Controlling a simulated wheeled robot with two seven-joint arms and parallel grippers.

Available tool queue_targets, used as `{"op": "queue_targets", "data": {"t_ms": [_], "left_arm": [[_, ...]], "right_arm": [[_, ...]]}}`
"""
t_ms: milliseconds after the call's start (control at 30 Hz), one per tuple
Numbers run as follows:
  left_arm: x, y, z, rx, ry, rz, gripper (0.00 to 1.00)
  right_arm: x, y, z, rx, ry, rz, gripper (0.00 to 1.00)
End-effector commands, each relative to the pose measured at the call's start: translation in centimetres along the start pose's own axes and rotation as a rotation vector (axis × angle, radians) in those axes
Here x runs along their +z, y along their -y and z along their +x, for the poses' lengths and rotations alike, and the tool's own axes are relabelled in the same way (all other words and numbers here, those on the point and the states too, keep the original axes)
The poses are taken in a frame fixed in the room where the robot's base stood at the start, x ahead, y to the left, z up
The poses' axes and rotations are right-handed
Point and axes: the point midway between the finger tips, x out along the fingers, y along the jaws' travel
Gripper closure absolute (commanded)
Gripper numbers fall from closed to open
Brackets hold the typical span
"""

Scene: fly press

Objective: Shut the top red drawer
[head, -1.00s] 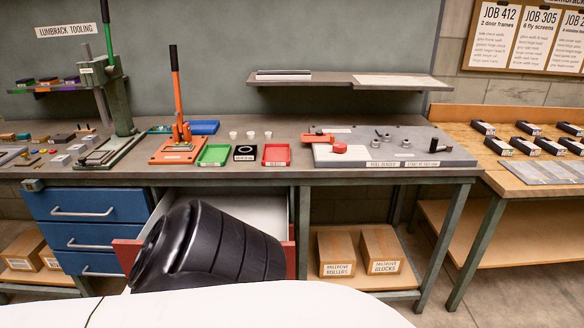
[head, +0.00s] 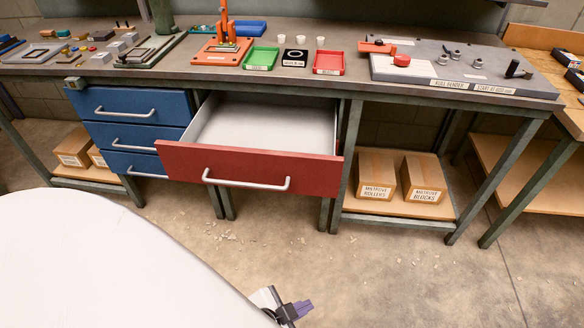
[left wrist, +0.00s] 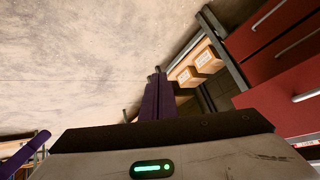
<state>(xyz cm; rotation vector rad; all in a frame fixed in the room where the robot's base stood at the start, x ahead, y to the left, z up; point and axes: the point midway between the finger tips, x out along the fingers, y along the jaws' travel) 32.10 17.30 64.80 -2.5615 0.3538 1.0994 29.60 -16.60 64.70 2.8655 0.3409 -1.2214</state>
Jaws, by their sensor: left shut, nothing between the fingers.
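The top red drawer (head: 250,168) stands pulled out from under the bench, its pale inside (head: 265,122) empty where it shows. Its front carries a silver bar handle (head: 246,184). My left gripper (head: 291,312) shows only in part at the bottom of the head view, with a purple finger, in front of the drawer and apart from it. In the left wrist view its purple fingers (left wrist: 157,97) are together and empty. Red fronts with bar handles (left wrist: 285,95) appear at the right there; which drawers these are is unclear.
Blue drawers (head: 138,107) left of the red one are shut. The bench top (head: 180,58) holds a press (head: 220,50), green tray (head: 261,58), red tray (head: 329,63) and roll bender (head: 455,70). Boxes (head: 376,175) sit on a low shelf.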

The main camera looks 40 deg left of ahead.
Motion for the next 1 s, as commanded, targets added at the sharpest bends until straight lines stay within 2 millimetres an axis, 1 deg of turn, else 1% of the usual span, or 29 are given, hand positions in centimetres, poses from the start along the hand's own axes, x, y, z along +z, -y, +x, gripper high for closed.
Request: {"op": "queue_targets", "data": {"t_ms": [33,67,100,167,233,300,400,500,600,700,767,867,1000], "left_arm": [[0.9,0.6,2.9,-0.056,0.006,0.115,1.00],[0.8,1.3,3.9,-0.098,0.014,0.189,1.00],[0.6,2.4,5.0,-0.164,0.026,0.287,1.00],[-0.1,4.3,6.2,-0.279,0.041,0.424,1.00],[-1.5,6.8,6.8,-0.428,0.054,0.561,1.00],[-3.3,9.0,6.7,-0.581,0.061,0.670,1.00],[-5.8,11.2,5.5,-0.779,0.063,0.776,1.00],[-7.8,12.5,4.0,-0.931,0.060,0.833,1.00],[-9.1,13.2,2.7,-1.022,0.057,0.859,1.00],[-9.8,13.7,2.3,-1.059,0.055,0.869,1.00],[-10.1,14.2,2.4,-1.065,0.056,0.871,1.00],[-10.7,15.4,3.1,-1.066,0.056,0.870,1.00],[-11.7,17.7,4.6,-1.065,0.057,0.870,1.00]], "right_arm": [[2.2,-0.1,2.3,-0.003,0.000,0.000,0.45],[2.8,-0.1,2.9,-0.004,-0.002,0.000,0.45],[3.4,-0.1,3.8,-0.007,-0.006,0.000,0.45],[4.3,0.0,4.9,-0.012,-0.009,0.000,0.45],[5.2,0.1,6.1,-0.018,-0.014,-0.002,0.45],[6.1,0.3,7.1,-0.025,-0.018,-0.003,0.45],[7.1,0.6,8.2,-0.034,-0.019,-0.006,0.45],[7.4,0.6,8.8,-0.037,-0.026,-0.010,0.45],[7.4,0.5,9.0,-0.038,-0.030,-0.012,0.45],[7.1,0.5,8.9,-0.039,-0.033,-0.014,0.45],[7.0,0.5,8.8,-0.039,-0.034,-0.014,0.45],[7.0,0.5,8.8,-0.039,-0.034,-0.015,0.45],[7.0,0.5,8.8,-0.038,-0.036,-0.015,0.45]]}}
